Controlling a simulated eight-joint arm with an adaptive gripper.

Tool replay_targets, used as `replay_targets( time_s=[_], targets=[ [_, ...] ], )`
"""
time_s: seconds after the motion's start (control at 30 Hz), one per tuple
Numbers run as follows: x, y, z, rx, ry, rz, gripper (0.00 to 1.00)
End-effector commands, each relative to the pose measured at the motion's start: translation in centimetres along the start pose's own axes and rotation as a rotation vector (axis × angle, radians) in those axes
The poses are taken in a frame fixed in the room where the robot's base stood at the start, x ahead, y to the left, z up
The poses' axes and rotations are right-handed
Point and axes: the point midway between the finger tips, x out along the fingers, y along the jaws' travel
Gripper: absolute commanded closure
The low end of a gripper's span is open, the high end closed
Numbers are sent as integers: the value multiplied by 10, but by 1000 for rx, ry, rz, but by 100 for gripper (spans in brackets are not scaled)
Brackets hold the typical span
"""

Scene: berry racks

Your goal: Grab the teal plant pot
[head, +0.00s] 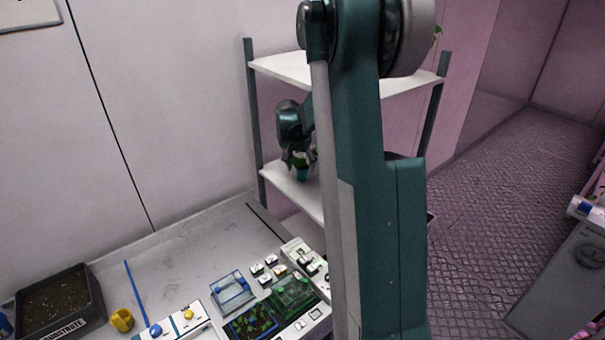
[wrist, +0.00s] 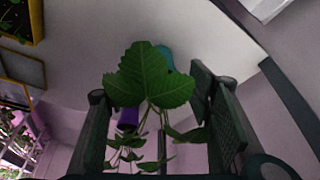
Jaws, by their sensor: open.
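The teal plant pot (head: 302,174) stands on the middle shelf of the rack in the head view, with green leaves above it. My gripper (head: 298,156) is at the leaves, just above the pot. In the wrist view my gripper (wrist: 158,105) is open, with one finger on each side of the leafy plant (wrist: 148,80). A small part of the teal pot (wrist: 165,56) shows behind the large leaf, beyond the fingers. Most of the pot is hidden by leaves there. I cannot tell whether the fingers touch the leaves.
The white shelf rack (head: 285,182) is partly hidden by my arm. A purple object (wrist: 128,118) shows behind the stems in the wrist view. A bench (head: 190,245) holds a soil tray (head: 97,298), a yellow mug (head: 121,320) and small boxes.

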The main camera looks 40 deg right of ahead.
Motion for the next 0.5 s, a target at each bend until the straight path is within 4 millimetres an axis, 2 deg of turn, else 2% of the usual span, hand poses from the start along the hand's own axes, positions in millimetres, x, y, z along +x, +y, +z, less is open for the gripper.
replay_targets(
  time_s=[0.3, 0.5],
  targets=[
    [29, 0, -2, 0, 0, 0, 48],
    [35, 1, -1, 0, 0, 0, 48]
  ],
)
